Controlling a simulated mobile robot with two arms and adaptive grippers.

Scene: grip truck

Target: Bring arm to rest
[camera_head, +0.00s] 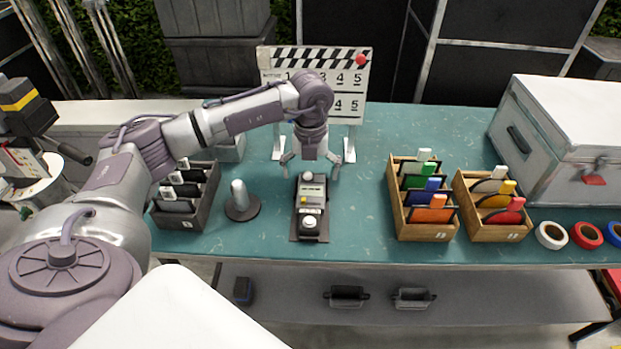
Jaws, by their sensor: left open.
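My left gripper (311,167) is open at the end of my left arm, pointing down above the table. Its two fingers are spread to either side of the far end of a small black and grey device (311,208). The device lies on a dark base on the teal table (356,221). I cannot tell how high the fingers are above it, and I see nothing held in them. My right gripper is not in view.
A clapperboard (345,80) stands behind the gripper. A grey knob on a disc (241,203) and a dark rack (207,200) stand left. Wooden boxes (427,233) with coloured tabs, a white case (560,130) and tape rolls (551,235) are right. Table between device and boxes is clear.

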